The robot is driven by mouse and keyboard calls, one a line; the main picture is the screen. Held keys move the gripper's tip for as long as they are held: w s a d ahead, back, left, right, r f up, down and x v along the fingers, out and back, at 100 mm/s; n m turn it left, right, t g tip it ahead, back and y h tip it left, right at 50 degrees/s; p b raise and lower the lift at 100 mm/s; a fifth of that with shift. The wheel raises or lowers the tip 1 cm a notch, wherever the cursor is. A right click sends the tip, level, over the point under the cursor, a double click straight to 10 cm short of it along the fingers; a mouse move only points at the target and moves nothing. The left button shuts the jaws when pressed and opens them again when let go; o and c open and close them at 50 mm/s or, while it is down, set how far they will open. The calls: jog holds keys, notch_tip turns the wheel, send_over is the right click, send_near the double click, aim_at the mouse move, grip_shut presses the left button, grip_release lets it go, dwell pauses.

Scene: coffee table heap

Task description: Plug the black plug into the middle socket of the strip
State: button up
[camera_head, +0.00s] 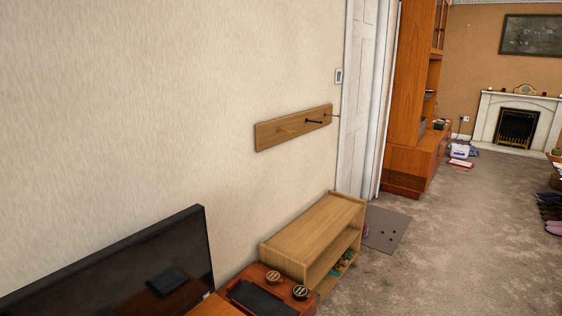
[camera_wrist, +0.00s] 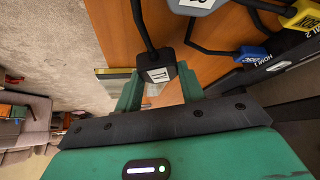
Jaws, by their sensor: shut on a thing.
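In the wrist view, my gripper (camera_wrist: 159,80) has its green fingers shut on a black plug (camera_wrist: 158,70) with a white label. A black cable runs up from the plug. The label's writing is too small to read surely. The plug is held over an orange-brown wooden surface; I cannot tell whether it touches anything below. I cannot make out the strip or its middle socket in either view. My gripper does not show in the head view.
In the wrist view, a grey labelled plug (camera_wrist: 196,5), a blue plug (camera_wrist: 254,54) and a yellow plug (camera_wrist: 302,14) lie nearby with black cables. In the head view, a television (camera_head: 120,265) stands lower left and a wooden shoe rack (camera_head: 315,230) is beside the low table.

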jog(key=shift+r+p, duration=1.3)
jog(key=shift+r, duration=0.5)
jog(key=w+d+r+n+y, duration=0.15)
jog(key=d+r, duration=0.25)
jog(key=d, duration=0.7)
jog(key=w+d+r, duration=0.2)
jog(key=d+r, duration=0.1)
jog(key=d, duration=0.7)
jog(key=w+d+r+n, duration=0.1)
jog(key=d+r, duration=0.3)
jog(key=d, duration=0.7)
jog(key=s+r+p, duration=0.4)
jog(key=r+p, duration=1.2)
jog(key=p, duration=0.1)
jog(key=s+r+p, duration=0.4)
jog(key=r+p, duration=1.1)
jog(key=p, duration=0.3)
jog(key=shift+s+a+r, duration=0.15)
jog(key=shift+s+r, duration=0.05)
jog(key=shift+r, duration=0.15)
